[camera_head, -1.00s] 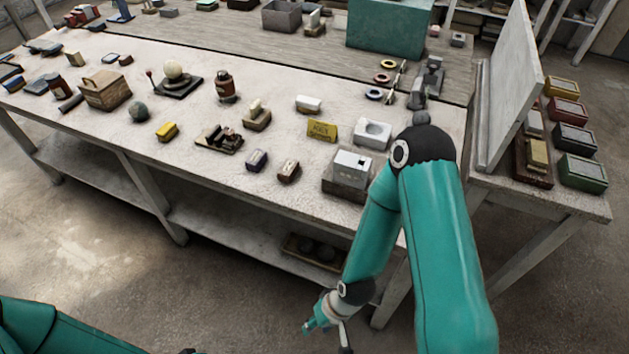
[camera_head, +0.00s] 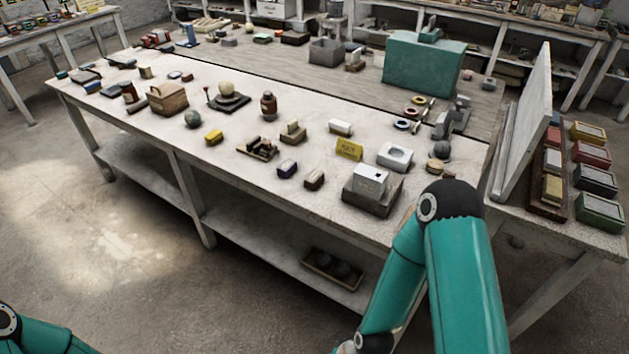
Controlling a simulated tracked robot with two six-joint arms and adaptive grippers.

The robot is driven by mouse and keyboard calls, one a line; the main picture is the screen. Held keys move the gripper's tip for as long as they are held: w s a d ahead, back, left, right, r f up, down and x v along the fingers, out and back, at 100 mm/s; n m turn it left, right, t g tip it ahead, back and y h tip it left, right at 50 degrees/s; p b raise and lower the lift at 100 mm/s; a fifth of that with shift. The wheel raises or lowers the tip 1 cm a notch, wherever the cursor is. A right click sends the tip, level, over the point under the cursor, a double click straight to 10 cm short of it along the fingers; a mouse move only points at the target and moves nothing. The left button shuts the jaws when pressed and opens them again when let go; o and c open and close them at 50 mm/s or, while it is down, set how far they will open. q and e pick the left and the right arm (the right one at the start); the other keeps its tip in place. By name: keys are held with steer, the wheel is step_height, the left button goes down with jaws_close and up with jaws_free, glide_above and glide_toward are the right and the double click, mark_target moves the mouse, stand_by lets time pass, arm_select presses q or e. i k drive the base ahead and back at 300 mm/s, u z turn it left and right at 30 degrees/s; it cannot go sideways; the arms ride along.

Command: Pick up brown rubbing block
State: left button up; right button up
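A small brown block (camera_head: 314,179) with a paler top lies on the pale worktable (camera_head: 240,185) near its front edge. It is apart from the dark purple block (camera_head: 287,169) to its left and the grey box with a white top (camera_head: 371,190) to its right. Nothing holds it. My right arm comes in at the lower right, in front of the table, and its gripper is cut off below the picture. Of my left arm only a part shows at the lower left corner, and its gripper is out of view.
A yellow sign (camera_head: 349,149), a yellow block (camera_head: 214,137), a wooden box (camera_head: 168,99) and a dark bottle (camera_head: 269,106) stand on the table. A side table at right holds a leaning board (camera_head: 522,125) and several coloured boxes. The floor at front left is clear.

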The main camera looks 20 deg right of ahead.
mark_target(313, 180)
steer(key=u, duration=0.05)
steer(key=i, duration=0.9)
steer(key=z, duration=0.1)
